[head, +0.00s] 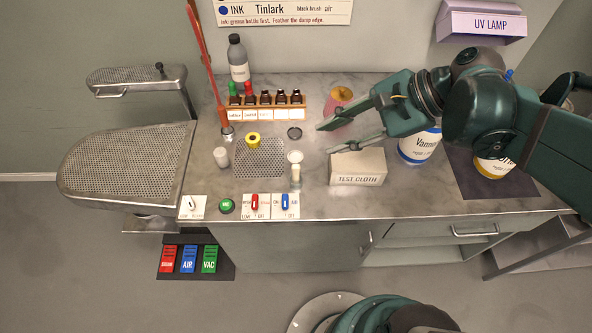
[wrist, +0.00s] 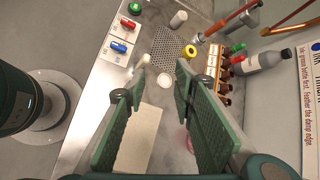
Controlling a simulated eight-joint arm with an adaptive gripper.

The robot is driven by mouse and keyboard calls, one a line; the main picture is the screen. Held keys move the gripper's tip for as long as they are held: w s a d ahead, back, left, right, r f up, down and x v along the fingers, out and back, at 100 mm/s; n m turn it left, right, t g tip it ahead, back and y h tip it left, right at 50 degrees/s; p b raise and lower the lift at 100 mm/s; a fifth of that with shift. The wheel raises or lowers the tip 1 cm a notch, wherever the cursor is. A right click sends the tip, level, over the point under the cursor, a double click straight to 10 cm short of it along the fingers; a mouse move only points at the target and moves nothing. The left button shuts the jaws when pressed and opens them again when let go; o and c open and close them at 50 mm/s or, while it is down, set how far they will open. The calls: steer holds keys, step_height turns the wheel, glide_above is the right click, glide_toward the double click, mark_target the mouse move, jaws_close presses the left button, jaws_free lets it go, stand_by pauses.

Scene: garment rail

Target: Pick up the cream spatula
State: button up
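In the wrist view the cream piece (wrist: 143,62) shows beyond the left fingertip, with the pale disc (wrist: 165,80) between the fingers. My gripper (head: 325,140) is open and empty, above the worktop to the right of the cream piece. Both fingers (wrist: 158,78) point toward it in the wrist view.
A test cloth block (head: 357,168) stands close below my gripper. A rack of small bottles (head: 265,107), a grey bottle (head: 238,60) and a pink pot (head: 341,97) stand behind. A yellow ring (head: 253,140) lies on the perforated plate (head: 262,162). Switches (head: 255,203) line the front edge.

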step_height(320, 180, up, 4)
steer(key=a+m+g+y, duration=0.1)
steer(key=m+g+y, duration=0.1)
steer(key=m+y, duration=0.25)
glide_toward(296, 167)
steer(key=a+f, duration=0.1)
steer(key=f, duration=0.1)
steer(key=shift+w+a+r, duration=0.1)
steer(key=shift+w+a, duration=0.1)
steer(key=shift+w, duration=0.1)
steer(key=shift+a, duration=0.15)
stand_by(0.4)
steer(key=shift+x, duration=1.2)
steer(key=shift+b, duration=0.3)
